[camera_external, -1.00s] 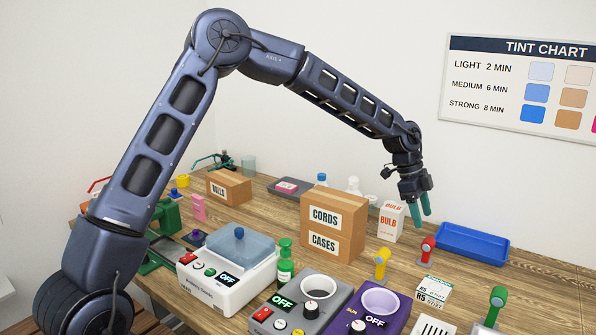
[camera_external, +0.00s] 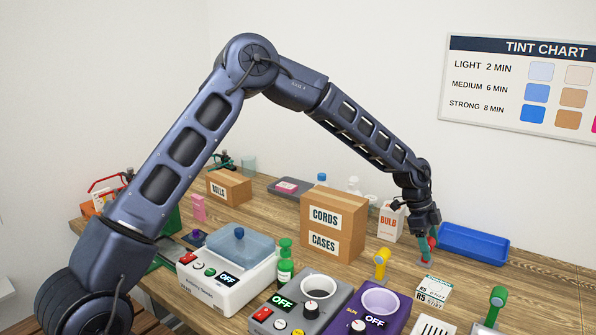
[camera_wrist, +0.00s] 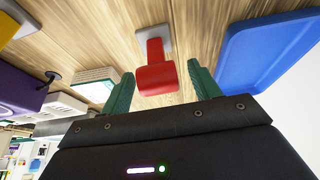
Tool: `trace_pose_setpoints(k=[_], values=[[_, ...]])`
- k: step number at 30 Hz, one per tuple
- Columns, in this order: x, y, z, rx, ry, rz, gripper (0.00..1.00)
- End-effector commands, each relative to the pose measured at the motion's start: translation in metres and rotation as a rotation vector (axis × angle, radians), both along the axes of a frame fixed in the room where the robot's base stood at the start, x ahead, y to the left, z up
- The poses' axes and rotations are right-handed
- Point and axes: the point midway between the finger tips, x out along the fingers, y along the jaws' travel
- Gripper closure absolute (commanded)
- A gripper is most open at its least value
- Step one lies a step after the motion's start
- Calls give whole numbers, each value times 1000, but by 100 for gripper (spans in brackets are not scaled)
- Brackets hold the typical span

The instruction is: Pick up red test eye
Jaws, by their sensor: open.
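The red test eye (camera_wrist: 156,76) stands on a small grey base (camera_wrist: 153,36) on the wooden table. In the wrist view it lies ahead of my gripper (camera_wrist: 161,92), between the two spread green fingers, with no clear contact. In the external view my gripper (camera_external: 428,250) is at the red test eye (camera_external: 432,243), which is partly hidden behind the fingers. My gripper is open and holds nothing.
A blue tray (camera_external: 473,240) is close to the right of the gripper. A yellow test eye (camera_external: 381,262) stands to the left and a green one (camera_external: 494,304) nearer the front. A small lens box (camera_external: 433,292) lies just in front. The BULB box (camera_external: 390,222) is behind.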

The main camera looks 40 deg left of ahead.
Motion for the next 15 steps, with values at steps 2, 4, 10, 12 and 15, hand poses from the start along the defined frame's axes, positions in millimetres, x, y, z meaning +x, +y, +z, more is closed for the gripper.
trace_pose_setpoints(k=[2,4,10,12,15], values=[[0,-4,-7,0,0,-1,38],[0,-4,-9,0,-1,0,38],[0,-4,-9,0,-1,0,42],[0,-4,-9,0,-1,0,56],[0,-4,-9,0,-1,0,76]])
